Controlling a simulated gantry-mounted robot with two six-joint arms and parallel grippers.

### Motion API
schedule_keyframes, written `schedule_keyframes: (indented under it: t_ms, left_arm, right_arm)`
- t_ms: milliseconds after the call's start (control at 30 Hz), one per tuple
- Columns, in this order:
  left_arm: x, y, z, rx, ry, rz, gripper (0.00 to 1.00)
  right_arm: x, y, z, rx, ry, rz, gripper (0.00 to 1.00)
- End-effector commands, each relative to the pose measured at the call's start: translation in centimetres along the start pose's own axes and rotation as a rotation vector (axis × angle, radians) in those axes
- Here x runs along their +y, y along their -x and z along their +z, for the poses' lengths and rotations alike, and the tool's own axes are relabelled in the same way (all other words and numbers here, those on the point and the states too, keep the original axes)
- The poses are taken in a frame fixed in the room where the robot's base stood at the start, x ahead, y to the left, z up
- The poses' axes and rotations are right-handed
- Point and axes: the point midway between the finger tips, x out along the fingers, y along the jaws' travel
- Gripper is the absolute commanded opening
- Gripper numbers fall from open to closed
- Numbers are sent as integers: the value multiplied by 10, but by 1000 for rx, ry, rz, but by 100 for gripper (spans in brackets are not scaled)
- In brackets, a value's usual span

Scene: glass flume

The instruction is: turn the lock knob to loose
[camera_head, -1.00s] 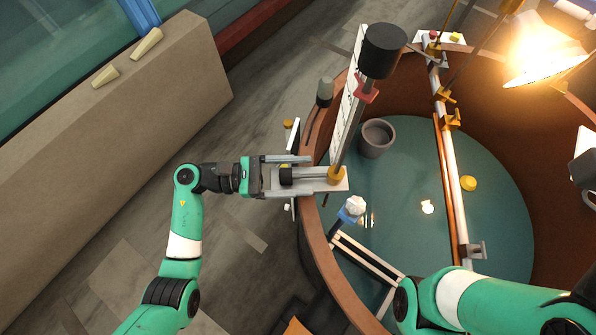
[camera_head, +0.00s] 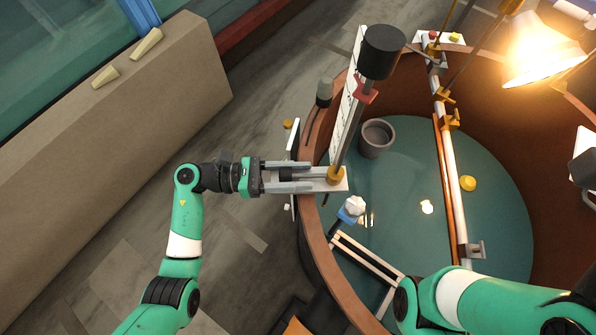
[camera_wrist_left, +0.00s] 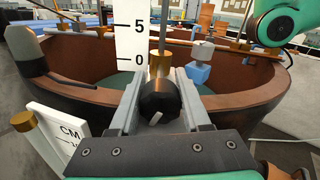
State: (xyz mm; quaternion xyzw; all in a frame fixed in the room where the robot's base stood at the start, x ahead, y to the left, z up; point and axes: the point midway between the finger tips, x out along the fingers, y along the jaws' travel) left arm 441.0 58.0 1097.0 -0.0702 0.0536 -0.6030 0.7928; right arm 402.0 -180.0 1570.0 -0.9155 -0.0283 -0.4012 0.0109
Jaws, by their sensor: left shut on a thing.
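The black lock knob (camera_wrist_left: 160,103) sits between the two fingers of my left gripper in the left wrist view, with a short pale mark on its face slanting down to the left. My left gripper (camera_head: 290,180) is shut on the knob at the tank's left rim in the head view. Its fingers lie on either side of the knob and mostly hide it there. The knob is at the foot of an upright metal rod with a brass collar (camera_head: 337,175). My right gripper is not in view; only green and white links of that arm show.
A white scale board (camera_head: 347,105) stands behind the rod, which carries a black cylinder (camera_head: 383,50). A lit lamp (camera_head: 545,50) hangs at the upper right.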

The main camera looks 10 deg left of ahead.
Motion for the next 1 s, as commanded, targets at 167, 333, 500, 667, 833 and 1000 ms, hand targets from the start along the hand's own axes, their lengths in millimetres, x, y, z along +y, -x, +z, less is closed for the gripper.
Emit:
schedule_keyframes:
  t_ms: [167, 333, 500, 667, 833, 1000]
  left_arm:
    - [0, 0, 1, -1, -2, -1, 55]
    - [0, 0, 0, -1, -3, 0, 76]
    - [0, 0, 0, -1, -3, 0, 76]
    - [1, 6, 0, -1, -3, 2, 76]
    - [1, 37, -1, -1, -3, 5, 76]
    - [2, 79, -1, -1, -3, 5, 76]
  right_arm:
    - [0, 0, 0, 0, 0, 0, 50]
    - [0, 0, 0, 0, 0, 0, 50]
    - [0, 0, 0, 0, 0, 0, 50]
    - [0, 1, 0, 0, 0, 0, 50]
    - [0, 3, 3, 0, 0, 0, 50]
    - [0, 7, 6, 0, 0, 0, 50]
